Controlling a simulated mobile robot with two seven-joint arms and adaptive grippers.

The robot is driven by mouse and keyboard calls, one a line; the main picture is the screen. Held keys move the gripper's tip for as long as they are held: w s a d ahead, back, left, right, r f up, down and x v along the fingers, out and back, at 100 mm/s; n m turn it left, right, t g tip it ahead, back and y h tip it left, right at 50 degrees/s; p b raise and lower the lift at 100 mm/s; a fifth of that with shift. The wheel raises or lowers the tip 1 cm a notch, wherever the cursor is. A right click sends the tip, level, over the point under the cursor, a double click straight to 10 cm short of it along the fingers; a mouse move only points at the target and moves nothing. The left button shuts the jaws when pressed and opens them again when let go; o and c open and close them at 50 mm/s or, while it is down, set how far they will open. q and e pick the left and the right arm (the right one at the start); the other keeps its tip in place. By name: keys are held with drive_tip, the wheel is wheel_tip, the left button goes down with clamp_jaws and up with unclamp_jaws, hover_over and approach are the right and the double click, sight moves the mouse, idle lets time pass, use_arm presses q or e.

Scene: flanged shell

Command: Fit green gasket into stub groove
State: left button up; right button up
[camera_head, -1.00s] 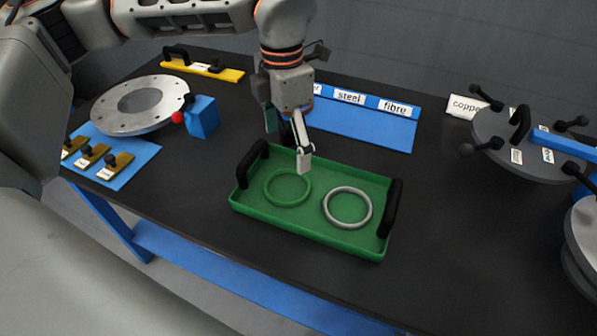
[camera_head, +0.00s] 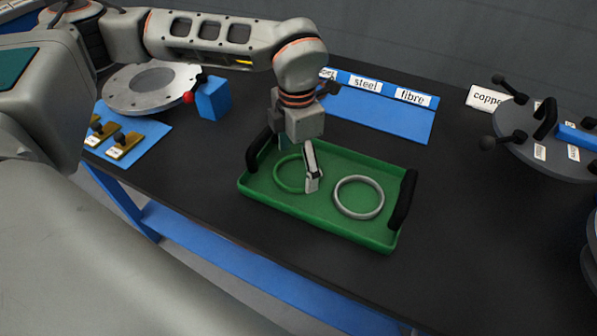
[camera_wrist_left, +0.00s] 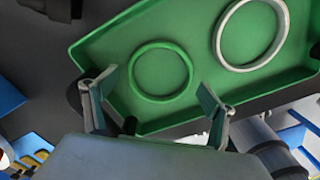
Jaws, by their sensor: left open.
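The green gasket (camera_head: 279,180) is a thin ring lying flat in the left half of the green tray (camera_head: 318,226). It also shows whole in the left wrist view (camera_wrist_left: 134,84). My left gripper (camera_head: 298,182) is open and empty above the tray's left half. In the head view a finger hides the ring's right part. In the left wrist view the two fingertips (camera_wrist_left: 158,86) stand apart, with the ring beyond and between them. I cannot tell the gap between fingertips and ring. No stub groove can be made out. My right gripper is not in view.
A pale grey ring (camera_head: 358,197) lies in the tray's right half. The tray has black handles (camera_head: 403,199) at both ends. A blue rack with labels (camera_head: 380,118) stands behind. A flanged disc (camera_head: 150,90) is at back left, a round grey plate (camera_head: 545,150) at right.

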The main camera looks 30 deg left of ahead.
use_arm(q)
drive_tip(key=shift+f, duration=0.55)
drive_tip(key=c, duration=0.9)
drive_tip(key=shift+r, duration=0.2)
